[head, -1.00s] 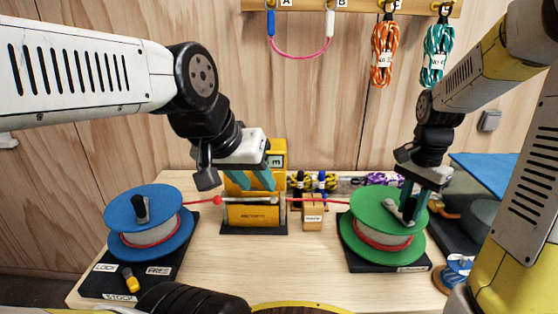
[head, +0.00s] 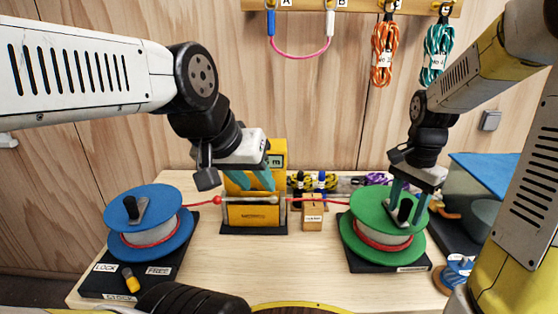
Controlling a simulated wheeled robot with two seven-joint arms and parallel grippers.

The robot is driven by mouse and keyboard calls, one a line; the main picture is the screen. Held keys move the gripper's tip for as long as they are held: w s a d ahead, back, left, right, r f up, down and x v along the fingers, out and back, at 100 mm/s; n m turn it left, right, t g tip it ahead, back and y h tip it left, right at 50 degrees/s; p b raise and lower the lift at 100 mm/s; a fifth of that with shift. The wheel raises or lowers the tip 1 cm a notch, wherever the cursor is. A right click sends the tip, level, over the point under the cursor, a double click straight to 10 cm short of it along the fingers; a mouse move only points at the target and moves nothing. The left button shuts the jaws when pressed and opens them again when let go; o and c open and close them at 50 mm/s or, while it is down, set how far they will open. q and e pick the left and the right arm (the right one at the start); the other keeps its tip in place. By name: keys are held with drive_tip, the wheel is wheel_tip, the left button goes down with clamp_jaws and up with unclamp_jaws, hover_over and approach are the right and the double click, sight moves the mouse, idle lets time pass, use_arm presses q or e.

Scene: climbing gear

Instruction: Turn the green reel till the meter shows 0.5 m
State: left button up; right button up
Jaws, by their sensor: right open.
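The green reel (head: 366,214) stands on a dark base at the right of the table, with red cord around its hub. My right gripper (head: 407,215) is open, its fingers around the reel's black crank knob. The yellow meter (head: 254,213) stands at the middle back; its display (head: 276,161) is partly hidden and only an "m" is readable. My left gripper (head: 250,186) is in front of the meter, its fingers pointing down; I cannot tell whether it is open. The blue reel (head: 130,207) is at the left. Red cord (head: 320,200) runs between the reels through the meter.
A yellow lever (head: 131,281) sits by the LOCK and FREE labels on the blue reel's base. A small wooden block (head: 313,216) stands beside the meter. Coiled ropes (head: 384,52) hang on the wall. The front middle of the table is clear.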

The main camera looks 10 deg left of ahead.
drive_tip(key=shift+r, duration=0.1)
wheel_tip(320, 180, up, 8)
drive_tip(key=shift+f, duration=0.2)
drive_tip(key=s+a+r+n+t+y, duration=0.1)
drive_tip(key=s+a+r+n+t, duration=0.1)
drive_tip(key=s, duration=0.5)
drive_tip(key=s+a+r+n+t+y, duration=0.1)
drive_tip(key=s+a+r+n+t, duration=0.1)
drive_tip(key=s+n, duration=0.5)
drive_tip(key=shift+a+r+n+t, duration=0.15)
drive_tip(key=shift+r+n+t, duration=0.25)
drive_tip(key=shift+t, duration=0.7)
drive_tip(key=c, duration=0.3)
drive_tip(key=shift+a, duration=0.15)
